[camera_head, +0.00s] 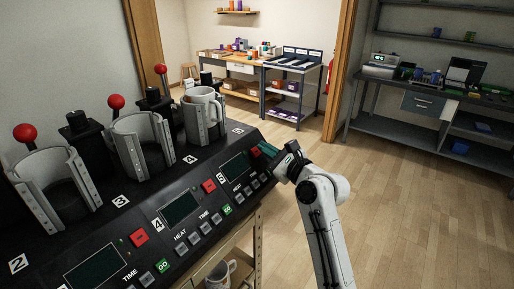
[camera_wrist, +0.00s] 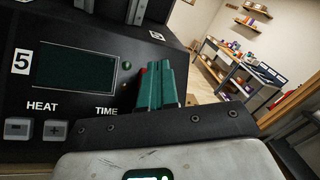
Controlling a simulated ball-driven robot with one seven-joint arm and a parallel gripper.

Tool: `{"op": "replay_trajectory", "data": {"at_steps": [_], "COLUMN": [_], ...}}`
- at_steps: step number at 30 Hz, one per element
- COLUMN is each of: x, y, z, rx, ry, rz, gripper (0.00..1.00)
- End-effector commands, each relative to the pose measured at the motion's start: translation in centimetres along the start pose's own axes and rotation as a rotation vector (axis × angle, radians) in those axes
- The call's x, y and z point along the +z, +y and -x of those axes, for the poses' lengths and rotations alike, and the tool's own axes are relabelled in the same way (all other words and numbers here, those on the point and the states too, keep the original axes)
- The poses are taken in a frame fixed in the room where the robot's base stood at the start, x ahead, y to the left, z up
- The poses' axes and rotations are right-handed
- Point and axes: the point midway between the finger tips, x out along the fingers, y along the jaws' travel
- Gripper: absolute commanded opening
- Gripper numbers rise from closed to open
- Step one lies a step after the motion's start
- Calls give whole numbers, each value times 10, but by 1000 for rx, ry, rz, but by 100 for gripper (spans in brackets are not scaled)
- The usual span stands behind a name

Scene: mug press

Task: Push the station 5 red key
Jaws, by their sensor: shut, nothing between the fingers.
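The station 5 red key (camera_head: 255,152) is at the right end of the black press panel in the head view, just right of the station 5 screen (camera_head: 234,166). My gripper (camera_head: 265,150) is shut and empty, its teal fingertips right beside the key. In the wrist view the teal fingers (camera_wrist: 155,70) point at the panel, right of the screen (camera_wrist: 75,70) and the "5" label (camera_wrist: 21,62). They hide most of the red key there; only a sliver of red shows at their left edge. I cannot tell whether the tips touch it.
Station 4's red key (camera_head: 209,186) and station 3's red key (camera_head: 139,237) are further left. A white mug (camera_head: 203,104) sits in the rearmost press. Another mug (camera_head: 218,274) is on a shelf below. Open wooden floor (camera_head: 400,235) lies to the right.

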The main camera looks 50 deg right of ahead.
Motion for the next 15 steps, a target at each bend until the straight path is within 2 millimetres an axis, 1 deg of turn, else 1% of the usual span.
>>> {"op": "replay_trajectory", "data": {"at_steps": [11, 15], "x": [2, 6], "y": [-2, -6], "z": [2, 7], "rx": [-1, -1], "ry": [0, 1], "rz": [0, -2], "gripper": [0, 0]}}
